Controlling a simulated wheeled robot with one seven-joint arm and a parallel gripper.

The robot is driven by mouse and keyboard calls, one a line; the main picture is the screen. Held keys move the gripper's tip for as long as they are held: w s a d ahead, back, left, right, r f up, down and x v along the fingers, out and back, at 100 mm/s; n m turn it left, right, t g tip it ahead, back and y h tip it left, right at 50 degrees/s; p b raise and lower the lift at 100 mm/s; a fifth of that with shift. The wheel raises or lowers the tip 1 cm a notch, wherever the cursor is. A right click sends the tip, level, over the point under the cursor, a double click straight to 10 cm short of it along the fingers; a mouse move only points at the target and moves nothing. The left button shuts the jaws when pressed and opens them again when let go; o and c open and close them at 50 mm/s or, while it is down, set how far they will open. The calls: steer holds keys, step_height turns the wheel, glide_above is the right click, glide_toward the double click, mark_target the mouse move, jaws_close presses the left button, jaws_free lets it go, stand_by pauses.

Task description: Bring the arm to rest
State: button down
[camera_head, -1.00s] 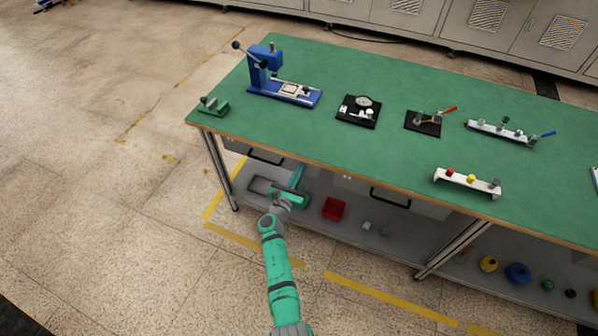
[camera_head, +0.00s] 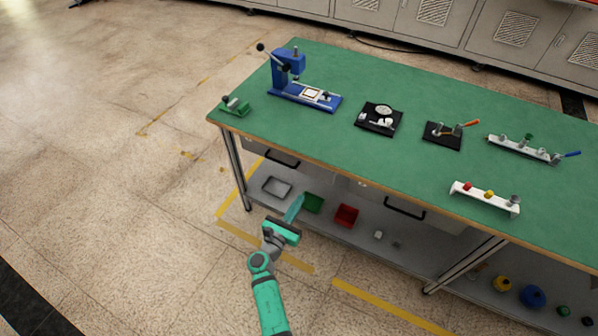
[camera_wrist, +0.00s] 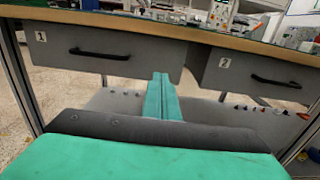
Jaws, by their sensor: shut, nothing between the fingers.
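My gripper (camera_head: 293,209) is in front of the workbench in the head view, low beside the lower shelf. Its green fingers point toward the bench. In the wrist view, its two fingers (camera_wrist: 162,97) lie together with nothing between them, below the level of the drawers. The arm reaches up from the bottom of the head view, over the floor.
The green-topped workbench (camera_head: 330,135) carries a blue press (camera_head: 290,75), several fixtures and a white rack (camera_head: 485,199). Drawer 1 (camera_wrist: 105,52) and drawer 2 (camera_wrist: 255,77) are shut. A red bin (camera_head: 346,215) and a green bin (camera_head: 312,203) stand on the lower shelf. Open floor lies left.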

steer(key=s+a+f+m+g+y, duration=0.1)
steer(key=s+f+m+g+y, duration=0.3)
steer(key=s+f, duration=0.7)
steer(key=s+a+r+m+t+y, duration=0.15)
steer(key=s+m, duration=0.35)
steer(key=s, duration=0.5)
steer(key=s+a+r+m+y, duration=0.2)
steer(key=s+m, duration=0.4)
steer(key=s, duration=0.4)
steer(key=s+r+m+t+y, duration=0.1)
steer(key=s+r+m, duration=0.6)
steer(key=r, duration=0.4)
steer(key=s+r+m+t, duration=0.1)
steer(key=s+r+m, duration=0.6)
steer(key=r, duration=0.5)
steer(key=shift+d+r+m+y, duration=0.15)
steer(key=shift+d+m+y, duration=0.1)
steer(key=shift+m+y, duration=0.15)
steer(key=shift+t, duration=0.25)
